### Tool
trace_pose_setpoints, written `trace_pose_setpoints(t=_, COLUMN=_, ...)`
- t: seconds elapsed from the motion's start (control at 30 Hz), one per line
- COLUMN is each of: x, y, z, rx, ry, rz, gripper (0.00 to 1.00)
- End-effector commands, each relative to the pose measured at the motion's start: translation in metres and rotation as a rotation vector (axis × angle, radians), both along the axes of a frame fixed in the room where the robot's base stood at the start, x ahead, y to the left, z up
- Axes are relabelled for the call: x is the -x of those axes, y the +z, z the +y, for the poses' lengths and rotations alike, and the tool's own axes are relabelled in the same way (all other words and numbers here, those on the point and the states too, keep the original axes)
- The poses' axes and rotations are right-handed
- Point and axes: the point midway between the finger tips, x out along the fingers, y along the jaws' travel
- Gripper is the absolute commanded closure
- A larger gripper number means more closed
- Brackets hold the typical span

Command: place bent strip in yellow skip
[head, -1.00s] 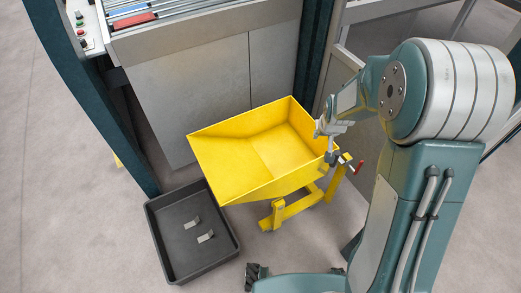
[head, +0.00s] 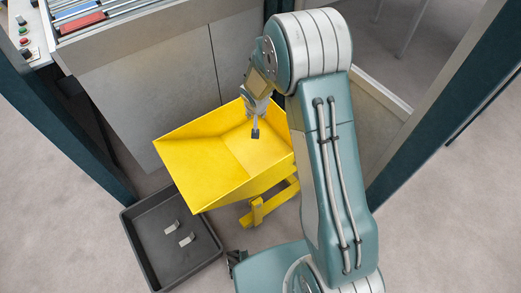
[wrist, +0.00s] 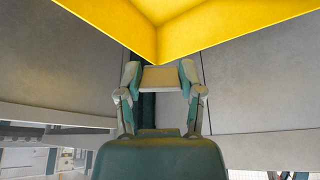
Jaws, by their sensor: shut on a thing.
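The yellow skip (head: 195,165) stands in the middle of the head view, its visible inside bare. Its yellow wall also fills the top of the wrist view (wrist: 200,25). My gripper (head: 256,116) is over the back right part of the skip opening. The bent strip (wrist: 160,79) is pinched between both fingertips in the wrist view, its flat face showing. In the head view it looks like a small dark piece (head: 255,134) below the fingers. I cannot tell how far it is above the skip floor. My arm hides the skip's right edge.
A dark tray (head: 137,232) with two small bent metal pieces (head: 179,233) lies on the floor left of the skip. The grey machine front (head: 155,85) rises behind the skip, with teal posts on either side. Floor is clear at far left and right.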

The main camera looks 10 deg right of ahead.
Motion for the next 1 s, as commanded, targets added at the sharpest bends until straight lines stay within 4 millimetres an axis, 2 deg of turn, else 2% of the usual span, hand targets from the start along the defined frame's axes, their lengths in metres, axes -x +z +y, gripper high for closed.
trace_pose_setpoints(t=0.37, x=-0.024, y=-0.052, z=0.019, rx=0.001, ry=-0.126, rz=0.002, gripper=1.00)
trace_pose_setpoints(t=0.7, x=-0.042, y=-0.116, z=0.041, rx=0.002, ry=-0.279, rz=0.002, gripper=1.00)
trace_pose_setpoints(t=1.0, x=-0.051, y=-0.174, z=0.059, rx=0.001, ry=-0.415, rz=0.002, gripper=1.00)
